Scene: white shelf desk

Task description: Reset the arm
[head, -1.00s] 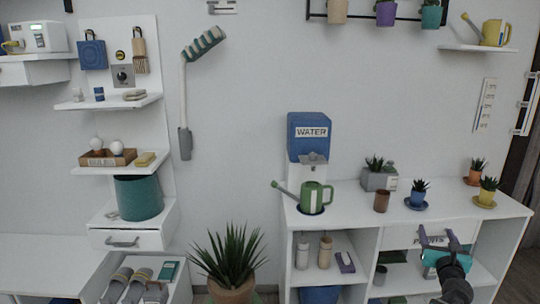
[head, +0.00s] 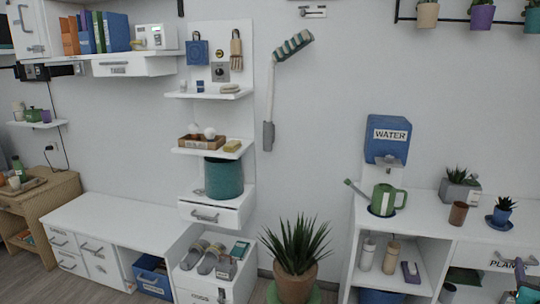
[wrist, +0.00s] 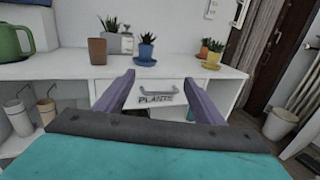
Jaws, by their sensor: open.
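My gripper (wrist: 158,95) shows in the wrist view with its two purple fingers spread apart and nothing between them. It points toward the white shelf desk (wrist: 75,65) and the drawer labelled PLANTS (wrist: 190,100), whose grey handle shows between and beyond the fingertips. In the head view only a small part of my gripper (head: 522,272) shows at the lower right edge, in front of the desk (head: 350,212). The rest of my arm is cut off there.
On the desk stand a green watering can (head: 385,199), a brown cup (head: 458,213), a grey planter (head: 459,190) and a blue potted plant (head: 502,211). A blue water dispenser (head: 388,137) hangs above. A large potted plant (head: 296,270) stands left of the desk. A bin (wrist: 280,123) stands right.

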